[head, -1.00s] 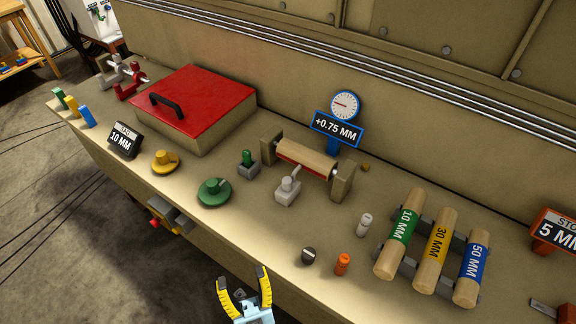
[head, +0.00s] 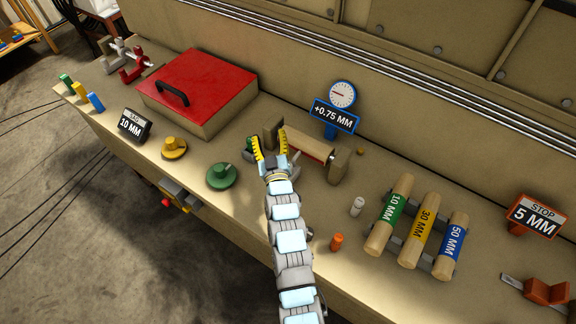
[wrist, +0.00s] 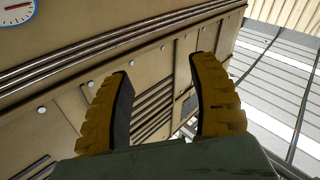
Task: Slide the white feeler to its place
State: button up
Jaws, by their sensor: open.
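My gripper (head: 269,141) is open over the bench, at the left part of the roller stand (head: 306,146). The pale block with a lever in front of that stand, seen earlier, is largely hidden behind my gripper and arm. A small white peg (head: 357,206) stands upright on the bench to the right, apart from my gripper. I cannot tell which of these two is the white feeler. In the wrist view my gripper (wrist: 160,66) has its yellow fingers spread with nothing seen between them, and neither white piece shows.
A dial (head: 343,95) with a +0.75 MM sign (head: 334,117) stands behind the roller. A green dial (head: 222,176) and red-lidded box (head: 208,82) are left. An orange peg (head: 337,242) and rack of rollers (head: 427,262) are right.

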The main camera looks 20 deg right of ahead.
jog(key=w+d+f+n+g+y, duration=0.2)
jog(key=w+d+f+g, duration=0.2)
jog(key=d+g, duration=0.2)
jog(key=s+d+r+n+g+y, duration=0.2)
jog(key=s+g, duration=0.3)
jog(key=s, duration=0.1)
jog(key=s+d+r+n+g+y, duration=0.1)
jog(key=s+r+n+g+y, duration=0.15)
jog(key=s+g, duration=0.2)
jog(key=shift+h, duration=0.25)
jog(key=x, duration=1.7)
jog(key=shift+s+a+f, duration=0.1)
jog(key=shift+a+f, duration=0.05)
jog(key=shift+t, duration=0.25)
grip_shut()
